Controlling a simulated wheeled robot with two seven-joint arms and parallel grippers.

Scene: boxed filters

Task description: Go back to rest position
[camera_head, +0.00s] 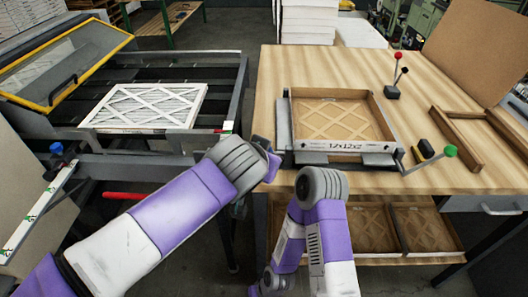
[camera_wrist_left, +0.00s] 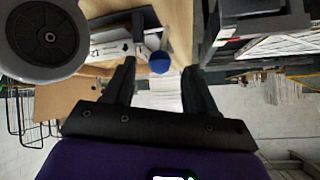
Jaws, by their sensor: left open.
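My left arm reaches in from the left in the head view, and its wrist hangs in front of the gap between the black-framed machine and the wooden table. The fingers of my left gripper (camera_wrist_left: 160,72) show in the left wrist view, spread apart with nothing between them. In the head view the fingers are hidden behind the wrist. My right arm is folded at the bottom middle of the head view, in front of the table, and its gripper does not show.
A white filter (camera_head: 147,106) lies on the black-framed machine (camera_head: 190,62), whose yellow-edged cover (camera_head: 65,65) is raised. More filters (camera_head: 425,228) lie on the shelf below. Red- and green-knobbed levers stand nearby.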

